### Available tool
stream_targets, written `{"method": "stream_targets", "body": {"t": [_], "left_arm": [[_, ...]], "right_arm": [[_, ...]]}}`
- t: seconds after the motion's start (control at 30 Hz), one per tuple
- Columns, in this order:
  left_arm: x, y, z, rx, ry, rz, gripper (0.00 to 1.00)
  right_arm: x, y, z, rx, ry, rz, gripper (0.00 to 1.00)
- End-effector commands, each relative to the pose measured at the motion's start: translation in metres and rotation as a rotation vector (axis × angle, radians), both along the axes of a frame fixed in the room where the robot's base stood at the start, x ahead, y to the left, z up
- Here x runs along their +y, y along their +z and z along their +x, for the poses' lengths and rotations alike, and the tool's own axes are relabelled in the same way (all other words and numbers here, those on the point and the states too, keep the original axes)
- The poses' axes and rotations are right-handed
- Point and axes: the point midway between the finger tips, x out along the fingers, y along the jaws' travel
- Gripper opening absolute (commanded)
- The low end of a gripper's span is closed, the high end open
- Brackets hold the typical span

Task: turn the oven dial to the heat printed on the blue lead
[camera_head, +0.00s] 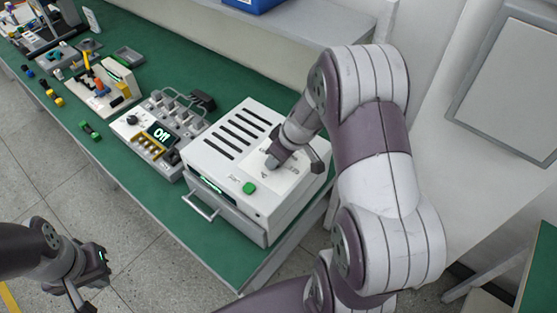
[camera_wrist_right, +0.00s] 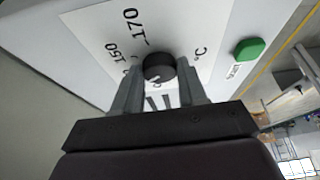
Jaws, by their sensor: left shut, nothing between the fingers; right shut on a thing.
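The oven (camera_head: 240,165) is a white box with a vent-slotted top and a front handle. Its black dial (camera_wrist_right: 158,66) sits on a white scale plate (camera_wrist_right: 95,40); in the right wrist view 170, 150 and °C can be read, with other marks partly hidden. My right gripper (camera_head: 277,160) is on the oven top, its fingers (camera_wrist_right: 158,82) shut on either side of the dial. A pale mark shows on the dial, but its exact reading cannot be told. My left gripper (camera_head: 90,285) is shut and empty, low at the left, off the bench. I cannot make out the blue lead or its print.
A green button (camera_head: 249,188) is on the oven top. A control box (camera_head: 155,130) reading "Off" stands left of the oven. Fixtures and small coloured parts lie farther left on the green bench (camera_head: 150,195). A blue bin (camera_head: 250,4) sits on the shelf behind.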

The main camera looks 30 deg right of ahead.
Motion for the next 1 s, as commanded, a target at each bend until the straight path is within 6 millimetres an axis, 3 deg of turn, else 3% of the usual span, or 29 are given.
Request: {"method": "stream_targets", "body": {"t": [0.77, 0.8, 0.83, 0.87, 1.0], "left_arm": [[0.0, -0.0068, 0.0, 0.0, 0.0, 0.0, 0.0], [0.0, -0.0068, 0.0, 0.0, 0.0, 0.0, 0.0], [0.0, -0.0068, 0.0, 0.0, 0.0, 0.0, 0.0], [0.0, -0.0068, 0.0, 0.0, 0.0, 0.0, 0.0], [0.0, -0.007, -0.0001, 0.0, 0.0, 0.0, 0.0]], "right_arm": [[0.0, 0.002, 0.0013, -0.005, -0.101, -0.003, 0.11], [-0.0001, 0.002, 0.0014, -0.005, -0.101, -0.003, 0.51], [0.0, 0.002, 0.0012, -0.005, -0.101, -0.002, 0.61], [0.0001, 0.0019, 0.0011, -0.004, -0.101, -0.002, 0.67], [0.0003, 0.0013, 0.0006, -0.003, -0.101, -0.002, 0.67]]}}
